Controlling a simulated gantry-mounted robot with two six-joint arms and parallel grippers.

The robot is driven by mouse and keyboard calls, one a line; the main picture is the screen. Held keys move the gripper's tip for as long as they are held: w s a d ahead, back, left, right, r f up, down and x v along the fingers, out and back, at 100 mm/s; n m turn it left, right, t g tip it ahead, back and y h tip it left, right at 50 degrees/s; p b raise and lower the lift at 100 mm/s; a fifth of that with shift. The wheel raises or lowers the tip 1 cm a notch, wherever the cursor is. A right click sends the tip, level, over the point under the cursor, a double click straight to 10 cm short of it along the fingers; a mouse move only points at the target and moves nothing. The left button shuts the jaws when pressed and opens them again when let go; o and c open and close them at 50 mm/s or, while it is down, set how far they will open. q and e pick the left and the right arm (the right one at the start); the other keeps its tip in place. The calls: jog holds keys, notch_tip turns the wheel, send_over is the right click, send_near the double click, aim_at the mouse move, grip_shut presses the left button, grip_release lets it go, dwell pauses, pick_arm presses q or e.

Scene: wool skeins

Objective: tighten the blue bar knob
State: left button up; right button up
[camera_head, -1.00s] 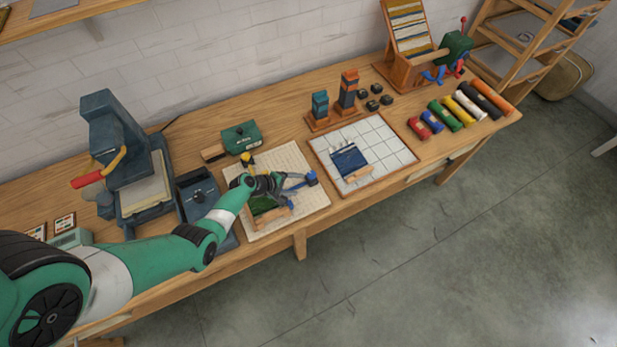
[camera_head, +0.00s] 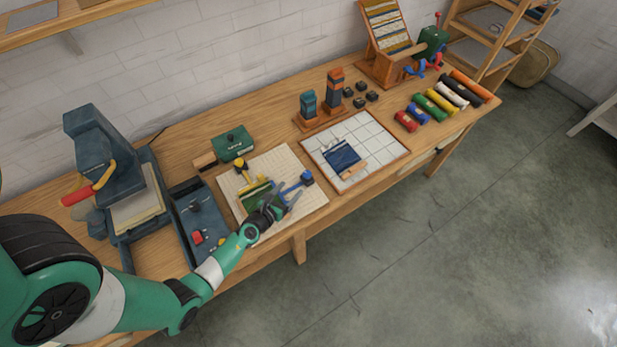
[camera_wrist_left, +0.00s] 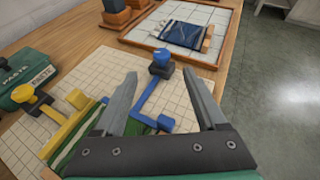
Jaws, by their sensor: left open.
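The blue bar knob (camera_head: 306,178) stands at the right side of the gridded board (camera_head: 292,160). In the left wrist view the knob (camera_wrist_left: 161,57) sits at the far end of the blue bar (camera_wrist_left: 148,96). A green striped piece (camera_wrist_left: 72,148) lies on the board beside a yellow bar (camera_wrist_left: 66,132), partly hidden by my gripper. My left gripper (camera_head: 277,203) is open and empty at the board's near side. In the left wrist view its spread fingers (camera_wrist_left: 158,74) point towards the knob, which shows between their tips. My right gripper is not in view.
A dark tray (camera_head: 187,238) lies left of the board, with a press (camera_head: 95,150) beyond it. A green box (camera_head: 232,143) stands behind the board. A white tiled board (camera_head: 380,137) with a blue textile (camera_head: 342,155) lies to the right. Several wool rolls (camera_head: 440,102) lie further right.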

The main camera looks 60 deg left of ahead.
aim_at(307, 174)
pick_arm(q)
jog(key=shift+m, duration=0.4)
jog(key=b+x, duration=0.2)
jog(key=x, duration=0.1)
jog(key=b+x, duration=0.1)
jog(key=x, duration=0.3)
jog(key=b+x, duration=0.2)
jog(key=x, duration=0.1)
jog(key=shift+w+d+f+b, duration=0.1)
jog(key=shift+d+f+b, duration=0.05)
jog(key=shift+f+b, duration=0.25)
jog(key=shift+w+a, duration=0.4)
jog(key=shift+w, duration=0.15)
grip_shut()
